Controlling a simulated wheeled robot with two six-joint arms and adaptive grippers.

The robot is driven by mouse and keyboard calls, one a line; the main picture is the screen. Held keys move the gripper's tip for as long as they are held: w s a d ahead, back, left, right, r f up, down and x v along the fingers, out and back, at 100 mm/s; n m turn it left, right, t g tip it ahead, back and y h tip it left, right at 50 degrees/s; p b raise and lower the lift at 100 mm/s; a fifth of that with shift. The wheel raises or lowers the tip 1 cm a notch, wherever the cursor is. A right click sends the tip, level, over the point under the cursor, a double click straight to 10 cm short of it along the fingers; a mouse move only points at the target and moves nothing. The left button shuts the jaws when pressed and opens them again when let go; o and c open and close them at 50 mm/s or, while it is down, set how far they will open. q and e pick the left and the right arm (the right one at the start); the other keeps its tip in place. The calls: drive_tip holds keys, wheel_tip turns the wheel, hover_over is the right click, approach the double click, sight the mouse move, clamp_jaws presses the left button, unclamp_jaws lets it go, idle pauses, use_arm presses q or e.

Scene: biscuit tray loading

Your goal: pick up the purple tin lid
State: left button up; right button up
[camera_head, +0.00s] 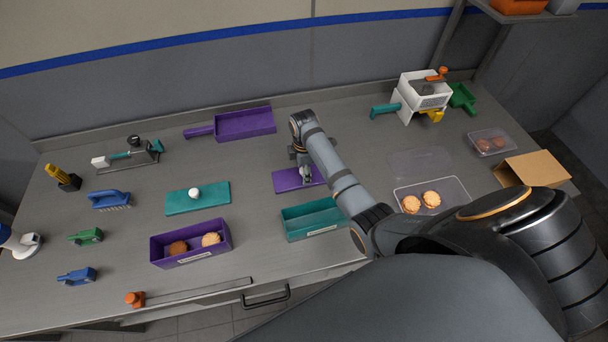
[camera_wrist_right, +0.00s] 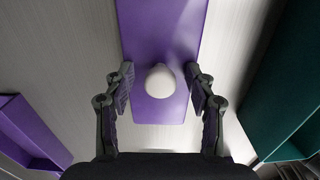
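The purple tin lid (camera_head: 285,182) is a flat purple rectangle lying on the table, partly hidden under my right arm in the head view. In the right wrist view the lid (camera_wrist_right: 160,40) runs up the middle, with a round white knob (camera_wrist_right: 160,81) on it. My right gripper (camera_head: 306,174) is over the lid. In the wrist view its fingers (camera_wrist_right: 160,88) are open, one on each side of the knob, with gaps to it.
A purple tin (camera_head: 157,250) with biscuits and a teal tin (camera_head: 285,225) stand nearer the front edge. A teal lid (camera_head: 178,202) lies left, a purple scoop (camera_head: 245,124) behind. A clear tray (camera_head: 455,186) with biscuits is right. Brushes and small tools lie far left.

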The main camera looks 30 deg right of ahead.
clamp_jaws()
use_arm(q)
drive_tip(key=shift+w, duration=0.45)
use_arm(e)
wheel_tip(320, 180, up, 3)
drive_tip(key=shift+f, duration=0.1)
use_arm(q)
wheel_tip(320, 180, up, 5)
drive_tip(key=p, duration=0.5)
drive_tip(key=shift+s, duration=0.1)
use_arm(e)
drive_tip(key=s+a+r, duration=0.2)
drive_tip(key=s+r, duration=0.3)
drive_tip(key=s, duration=0.1)
drive_tip(key=s+a+r, duration=0.2)
drive_tip(key=s+r, duration=0.3)
drive_tip(key=s, duration=0.2)
drive_tip(key=shift+s+a, duration=0.2)
drive_tip(key=shift+a, duration=0.1)
